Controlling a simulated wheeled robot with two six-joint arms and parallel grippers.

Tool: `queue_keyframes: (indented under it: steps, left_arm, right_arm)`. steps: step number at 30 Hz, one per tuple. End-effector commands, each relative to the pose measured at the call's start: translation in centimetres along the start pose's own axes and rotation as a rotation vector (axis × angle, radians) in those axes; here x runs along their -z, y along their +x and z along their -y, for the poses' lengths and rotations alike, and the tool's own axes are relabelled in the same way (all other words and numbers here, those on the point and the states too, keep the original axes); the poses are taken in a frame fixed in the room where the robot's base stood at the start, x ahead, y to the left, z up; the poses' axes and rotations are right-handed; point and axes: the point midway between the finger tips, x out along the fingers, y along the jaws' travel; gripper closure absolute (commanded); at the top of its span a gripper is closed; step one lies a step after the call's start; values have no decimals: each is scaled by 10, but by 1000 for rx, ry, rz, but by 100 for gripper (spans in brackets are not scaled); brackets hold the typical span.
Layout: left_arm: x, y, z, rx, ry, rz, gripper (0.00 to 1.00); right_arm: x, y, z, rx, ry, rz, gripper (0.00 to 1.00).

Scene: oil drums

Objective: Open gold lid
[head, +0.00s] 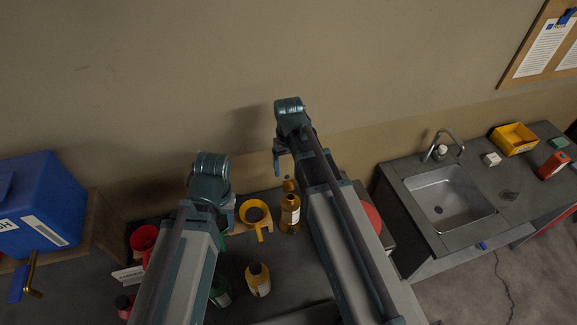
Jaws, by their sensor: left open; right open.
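An amber bottle (290,214) with a white label and a small gold-brown cap (289,186) stands on the dark bench, just left of my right arm. This cap is the most lid-like gold thing in view; I cannot tell for sure that it is the gold lid. The tip of my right gripper (277,164) hangs above and slightly left of the cap, apart from it in the picture. It is open, with its jaws partly hidden by my arm. My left arm reaches over the bench at left, and its gripper is hidden behind the arm.
A yellow funnel (256,213), a yellow bottle (258,280), a green bottle (220,292) and a red funnel (144,238) crowd the bench. A blue box (38,205) is at left. A sink (448,197) and a yellow bin (514,139) are at right. The wall rises behind.

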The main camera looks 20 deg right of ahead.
Motion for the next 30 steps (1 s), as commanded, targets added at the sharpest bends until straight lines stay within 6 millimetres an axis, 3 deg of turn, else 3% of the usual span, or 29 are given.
queue_keyframes:
  steps: [30]
  left_arm:
    - [6, 84, -7, 4, 33, -3, 50]
  right_arm:
    - [0, 85, 0, 0, 0, 0, 20]
